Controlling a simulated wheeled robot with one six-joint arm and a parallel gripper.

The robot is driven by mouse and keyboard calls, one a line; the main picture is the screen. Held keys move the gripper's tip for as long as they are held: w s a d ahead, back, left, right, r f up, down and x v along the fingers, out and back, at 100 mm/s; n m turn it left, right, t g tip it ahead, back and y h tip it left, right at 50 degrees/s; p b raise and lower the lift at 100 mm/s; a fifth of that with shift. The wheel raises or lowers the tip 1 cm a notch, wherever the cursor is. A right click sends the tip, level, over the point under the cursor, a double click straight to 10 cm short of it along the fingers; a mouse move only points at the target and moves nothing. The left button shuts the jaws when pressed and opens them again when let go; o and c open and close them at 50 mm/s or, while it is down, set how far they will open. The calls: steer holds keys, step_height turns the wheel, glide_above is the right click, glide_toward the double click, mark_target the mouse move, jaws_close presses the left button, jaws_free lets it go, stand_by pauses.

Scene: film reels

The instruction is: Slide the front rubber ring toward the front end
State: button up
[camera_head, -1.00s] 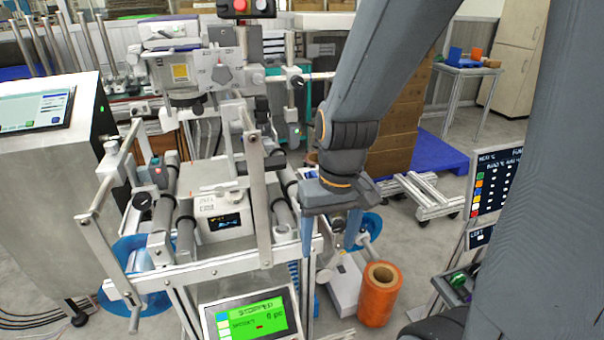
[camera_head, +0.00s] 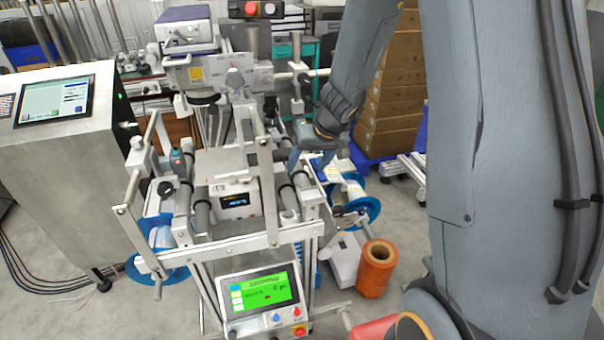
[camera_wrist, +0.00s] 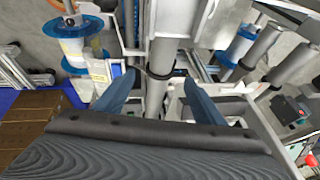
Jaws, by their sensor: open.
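A grey roller (camera_wrist: 172,50) runs through the middle of the wrist view. A thin dark rubber ring (camera_wrist: 157,74) loops around it, between my fingertips. My gripper (camera_wrist: 160,80) is open, with one blue finger on each side of the roller and ring; I cannot tell whether either finger touches. In the head view my gripper (camera_head: 307,163) is over the right side of the labelling machine, above the far part of the right-hand rollers (camera_head: 288,197). The rings are too small there to tell which is the front one.
An orange roll (camera_head: 376,272) stands on the right, near my arm. A blue-flanged reel (camera_head: 352,200) sits just right of the rollers. A metal arm (camera_head: 268,185) rises in front. A green-screen panel (camera_head: 262,293) is at the machine's front.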

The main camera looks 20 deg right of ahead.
mark_target(302, 174)
steer(key=shift+b+x, duration=0.3)
steer(key=shift+x, duration=2.5)
steer(key=shift+c, duration=0.4)
